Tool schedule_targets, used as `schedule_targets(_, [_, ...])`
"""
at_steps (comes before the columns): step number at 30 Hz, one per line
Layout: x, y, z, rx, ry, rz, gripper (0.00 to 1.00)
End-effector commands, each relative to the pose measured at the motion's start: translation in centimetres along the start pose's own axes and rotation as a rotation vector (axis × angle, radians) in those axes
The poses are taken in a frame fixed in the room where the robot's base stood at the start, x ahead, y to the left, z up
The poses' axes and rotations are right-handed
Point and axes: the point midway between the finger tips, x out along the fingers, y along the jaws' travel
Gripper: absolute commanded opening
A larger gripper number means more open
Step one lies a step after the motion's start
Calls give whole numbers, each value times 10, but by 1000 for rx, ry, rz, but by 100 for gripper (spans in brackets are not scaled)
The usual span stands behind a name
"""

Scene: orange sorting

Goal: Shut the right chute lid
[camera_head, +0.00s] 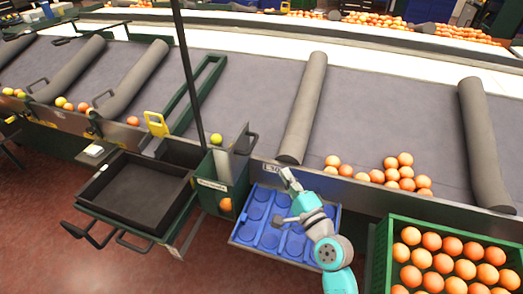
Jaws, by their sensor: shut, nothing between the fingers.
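My gripper (290,180) is small in the picture, above the blue tray near the conveyor's front edge. It is shut and holds nothing. A green chute box (226,172) with a white label stands left of my gripper and apart from it. A grey upright panel with a handle (243,143) rises at the box's right side; it looks like a raised lid, but I cannot tell for sure. A yellow-green fruit (216,139) shows at the box's top, and an orange (225,205) shows at its front.
A blue tray (246,233) with round hollows lies under my arm. A green crate (381,240) full of oranges stands at the right. A black tray (103,212) is at the left. A dark post (184,60) rises behind the box. Loose oranges (392,172) lie on the conveyor's edge.

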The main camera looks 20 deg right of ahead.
Motion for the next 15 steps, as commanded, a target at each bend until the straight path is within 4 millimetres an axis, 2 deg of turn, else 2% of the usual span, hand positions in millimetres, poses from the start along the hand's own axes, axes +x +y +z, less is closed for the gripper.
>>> schedule_targets(13, [79, -1, 0, -1, -1, -2, 0])
schedule_targets(15, [86, 0, 9, -2, -3, 0, 0])
